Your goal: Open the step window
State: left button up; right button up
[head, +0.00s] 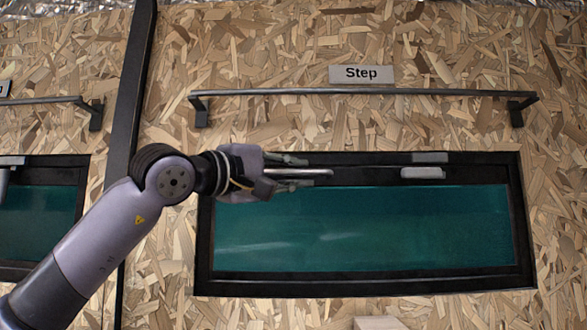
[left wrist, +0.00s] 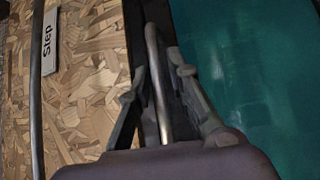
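The step window (head: 365,280) has a black frame and teal glass, and its label "Step" (head: 361,73) is on the wall above. It looks shut. A thin silver handle (head: 315,172) runs along its upper frame, its left part hidden by my gripper. My left gripper (head: 290,166) is at the handle's left part. In the left wrist view the handle (left wrist: 158,90) runs lengthwise between the two fingers, which stand apart on either side of it, with gaps visible. My right gripper is in neither view.
A grey rail (head: 365,91) on black brackets crosses the chipboard wall above the window. A light grey latch-like piece (head: 422,173) is at the upper frame, right of the handle. A black post (head: 128,100) and another window (head: 45,225) are at the left.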

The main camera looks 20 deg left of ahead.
pick_arm(q)
jog(key=shift+s, duration=0.1)
grip_shut()
dwell(0.6)
